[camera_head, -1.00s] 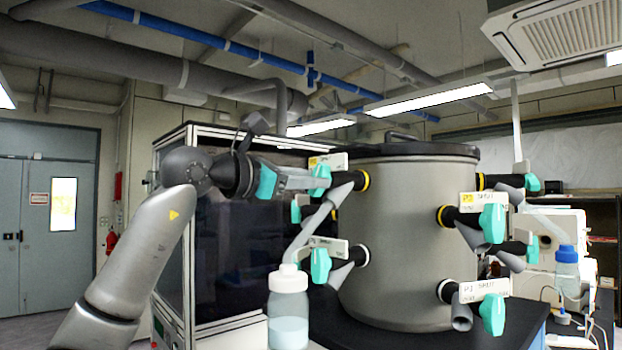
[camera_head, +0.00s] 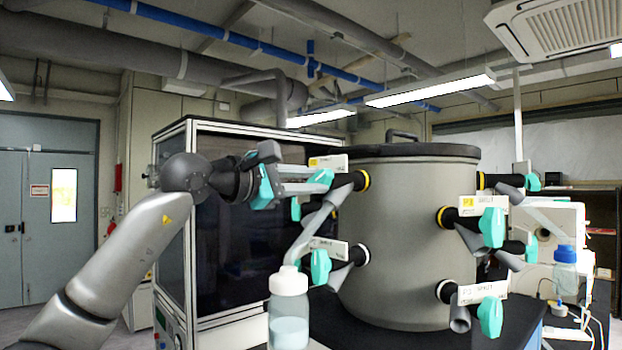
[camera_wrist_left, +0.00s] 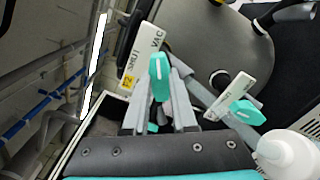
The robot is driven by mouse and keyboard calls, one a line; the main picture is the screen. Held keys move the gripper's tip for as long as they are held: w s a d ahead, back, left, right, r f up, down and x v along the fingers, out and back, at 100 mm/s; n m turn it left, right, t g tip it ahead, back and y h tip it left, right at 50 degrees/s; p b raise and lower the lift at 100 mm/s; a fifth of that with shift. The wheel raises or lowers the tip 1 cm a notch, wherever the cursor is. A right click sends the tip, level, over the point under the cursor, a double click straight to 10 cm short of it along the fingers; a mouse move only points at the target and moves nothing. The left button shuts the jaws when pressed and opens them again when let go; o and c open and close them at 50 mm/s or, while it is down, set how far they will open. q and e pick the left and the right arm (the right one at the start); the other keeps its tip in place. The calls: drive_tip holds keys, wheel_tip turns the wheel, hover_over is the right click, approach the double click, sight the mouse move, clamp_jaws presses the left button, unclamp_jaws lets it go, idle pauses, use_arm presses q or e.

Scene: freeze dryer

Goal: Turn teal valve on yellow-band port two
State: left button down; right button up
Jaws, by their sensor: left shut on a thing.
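The teal valve (camera_head: 325,177) is on the upper left port of the grey drum, which has a yellow band (camera_head: 364,180). In the left wrist view the valve handle (camera_wrist_left: 160,68) stands between my finger ends, beside a white label (camera_wrist_left: 143,55) with a yellow P2 tag. My left gripper (camera_head: 315,182) reaches in from the left and is shut on this handle; its fingers also show in the left wrist view (camera_wrist_left: 161,88). In the head view the fingers hide part of the handle, which looks tilted. My right gripper is not in view.
More teal valves (camera_head: 492,227) are on the drum's right side. A dark-glass cabinet (camera_head: 245,220) stands behind my arm. The drum (camera_head: 405,240) stands on a black bench.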

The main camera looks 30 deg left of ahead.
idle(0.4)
use_arm(q)
drive_tip(key=c, duration=0.7)
unclamp_jaws()
drive_tip(key=b+v, duration=0.5)
drive_tip(key=v, duration=1)
drive_tip(key=shift+s+a+b, duration=0.1)
drive_tip(key=shift+b, duration=0.3)
